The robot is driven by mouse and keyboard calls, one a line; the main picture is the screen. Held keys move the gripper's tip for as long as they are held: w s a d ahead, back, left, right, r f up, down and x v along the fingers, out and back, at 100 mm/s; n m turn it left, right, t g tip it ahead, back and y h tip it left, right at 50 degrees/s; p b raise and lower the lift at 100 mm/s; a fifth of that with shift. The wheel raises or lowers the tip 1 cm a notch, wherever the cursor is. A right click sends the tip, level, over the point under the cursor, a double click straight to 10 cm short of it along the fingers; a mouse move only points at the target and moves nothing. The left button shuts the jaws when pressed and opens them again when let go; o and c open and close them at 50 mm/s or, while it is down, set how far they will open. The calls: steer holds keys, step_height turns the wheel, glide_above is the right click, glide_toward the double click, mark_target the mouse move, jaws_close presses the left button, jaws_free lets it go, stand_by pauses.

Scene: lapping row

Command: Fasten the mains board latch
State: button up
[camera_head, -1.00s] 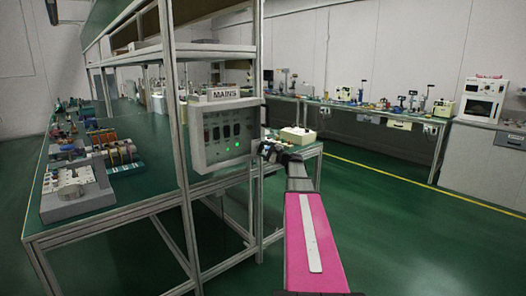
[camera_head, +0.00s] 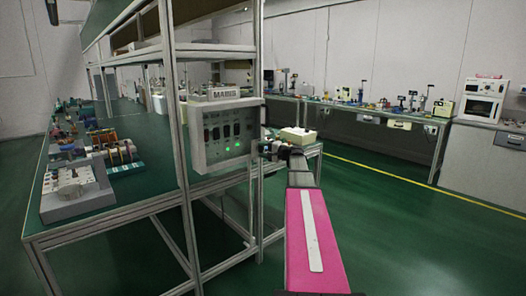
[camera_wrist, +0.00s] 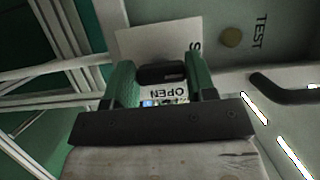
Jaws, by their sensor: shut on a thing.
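My gripper (camera_head: 266,149) is at the board's right side in the head view. In the wrist view my gripper (camera_wrist: 162,82) has its green fingers on either side of a dark latch handle (camera_wrist: 161,74) and is shut on it. A label reading OPEN (camera_wrist: 167,94) shows just below the handle. The latch's catch is hidden.
The green-topped bench (camera_head: 120,200) with several devices stands left, its metal upright (camera_head: 178,130) close to the board. A curved dark bar (camera_wrist: 285,93) and the word TEST (camera_wrist: 261,30) show at right in the wrist view. Green floor (camera_head: 400,220) is clear at right.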

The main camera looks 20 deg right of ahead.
steer(key=o, duration=0.9)
steer(key=shift+o, duration=0.2)
steer(key=v, duration=1)
steer(key=shift+s+d, duration=0.3)
